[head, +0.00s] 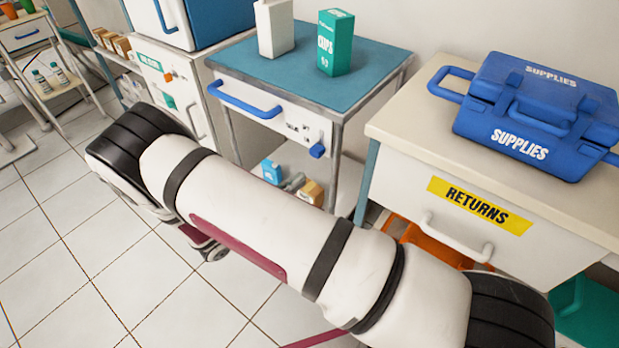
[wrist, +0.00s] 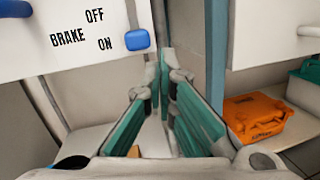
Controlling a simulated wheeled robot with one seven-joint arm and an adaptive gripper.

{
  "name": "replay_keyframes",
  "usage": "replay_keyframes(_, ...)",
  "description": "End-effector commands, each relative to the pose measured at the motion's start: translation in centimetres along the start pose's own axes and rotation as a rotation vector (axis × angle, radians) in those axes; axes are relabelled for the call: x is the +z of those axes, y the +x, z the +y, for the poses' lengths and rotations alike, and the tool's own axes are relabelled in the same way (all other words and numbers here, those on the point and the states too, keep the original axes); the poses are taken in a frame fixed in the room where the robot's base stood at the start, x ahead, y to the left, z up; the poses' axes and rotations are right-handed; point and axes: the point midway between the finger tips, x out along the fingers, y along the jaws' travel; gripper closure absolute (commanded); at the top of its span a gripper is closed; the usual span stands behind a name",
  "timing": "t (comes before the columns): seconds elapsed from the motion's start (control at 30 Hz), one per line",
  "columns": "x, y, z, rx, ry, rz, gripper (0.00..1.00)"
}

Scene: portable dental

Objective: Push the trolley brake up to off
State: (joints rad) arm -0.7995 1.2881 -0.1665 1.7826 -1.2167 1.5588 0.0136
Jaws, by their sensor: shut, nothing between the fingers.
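The trolley (head: 290,72) has a teal top and a white front panel, with a blue brake knob (head: 317,151) at the panel's right end. In the wrist view the brake knob (wrist: 138,39) sits right of the printed words BRAKE, OFF and ON, about level with the lower word ON. My gripper (wrist: 166,62) is shut and empty, its green-padded fingers pointing forward. Its tips appear just below and right of the knob in the picture; I cannot tell whether they touch it. My gripper cannot be made out in the head view.
A cabinet marked RETURNS (head: 480,208) with a blue supplies case (head: 535,115) stands close on the right. An orange case (wrist: 256,117) lies low beside the trolley. A white container (head: 274,28) and a green box (head: 335,42) stand on the trolley top. Tiled floor is open at left.

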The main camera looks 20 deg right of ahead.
Motion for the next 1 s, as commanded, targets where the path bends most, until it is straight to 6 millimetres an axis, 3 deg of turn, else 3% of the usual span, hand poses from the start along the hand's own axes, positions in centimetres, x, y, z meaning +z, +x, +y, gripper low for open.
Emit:
replay_keyframes(0.03, -2.4, -0.6, 0.0, 0.048, -0.025, -0.025, 1.0)
replay_keyframes(0.1, -4.3, -1.4, 0.2, 0.104, -0.047, -0.054, 1.0)
replay_keyframes(0.33, -8.0, -2.8, 0.3, 0.218, -0.091, -0.109, 1.0)
replay_keyframes(0.77, -8.4, -3.0, 0.3, 0.236, -0.097, -0.117, 1.0)
replay_keyframes(1.0, -8.3, -1.2, 0.7, 0.233, -0.097, -0.118, 1.0)
